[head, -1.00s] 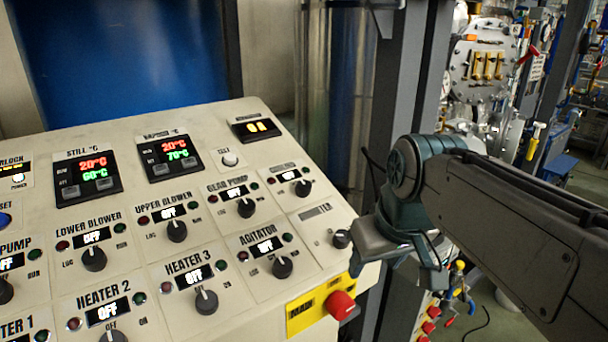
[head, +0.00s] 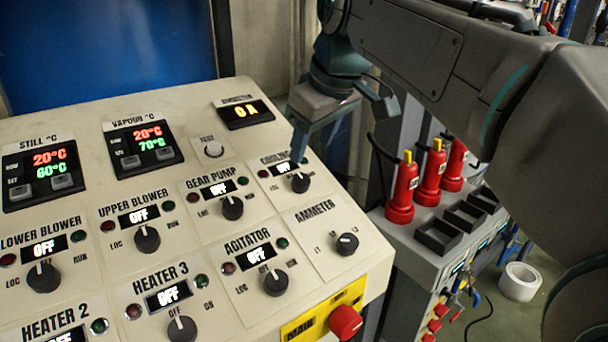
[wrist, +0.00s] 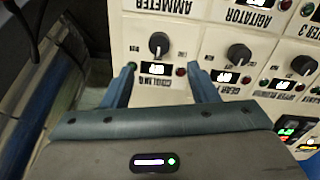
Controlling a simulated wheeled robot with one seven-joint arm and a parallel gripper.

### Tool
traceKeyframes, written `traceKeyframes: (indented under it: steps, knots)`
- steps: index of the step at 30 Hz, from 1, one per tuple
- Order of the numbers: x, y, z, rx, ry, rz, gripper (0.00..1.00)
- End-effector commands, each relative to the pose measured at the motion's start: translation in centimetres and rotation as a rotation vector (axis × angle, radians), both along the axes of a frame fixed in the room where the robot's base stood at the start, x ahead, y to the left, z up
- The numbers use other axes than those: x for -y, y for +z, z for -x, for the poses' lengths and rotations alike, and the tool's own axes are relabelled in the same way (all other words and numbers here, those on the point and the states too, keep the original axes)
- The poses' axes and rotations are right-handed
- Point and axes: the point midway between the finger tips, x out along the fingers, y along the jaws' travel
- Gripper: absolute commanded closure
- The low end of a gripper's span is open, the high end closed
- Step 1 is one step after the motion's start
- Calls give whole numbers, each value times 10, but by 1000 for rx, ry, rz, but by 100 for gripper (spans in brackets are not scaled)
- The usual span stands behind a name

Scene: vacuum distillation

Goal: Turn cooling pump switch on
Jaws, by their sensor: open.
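The cooling pump switch is a black round knob (head: 300,183) at the panel's upper right, below a lit OFF display (head: 283,168) and a partly covered COOLING label. In the upside-down wrist view, the cooling knob (wrist: 159,43) lies just beyond the fingertips, centred between them. My gripper (head: 343,140) is open and empty, above the panel's upper right edge, with one finger over the label. In the wrist view, my gripper (wrist: 160,70) spreads its fingers either side of the cooling display. I see no contact with the knob; the exact gap is unclear.
The ammeter knob (head: 347,244), gear pump knob (head: 232,207) and agitator knob (head: 276,282) are close by. A red main knob (head: 345,322) sticks out at the lower right. Red bottle-like objects (head: 402,190) stand on a grey bench to the right.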

Motion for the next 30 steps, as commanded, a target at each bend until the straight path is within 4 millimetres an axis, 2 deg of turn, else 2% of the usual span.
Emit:
traceKeyframes:
  steps: [1,6,12,18,26,29,30]
  knots:
    - [-2,-12,-3,-5,2,1,47]
    - [-8,-44,-16,-4,-2,1,47]
    - [-13,-72,-27,-2,-4,0,47]
    - [-15,-83,-32,0,-5,0,47]
    - [-15,-85,-32,0,-5,0,47]
    - [-15,-84,-32,0,-5,0,72]
    - [-15,-84,-32,0,-5,0,83]
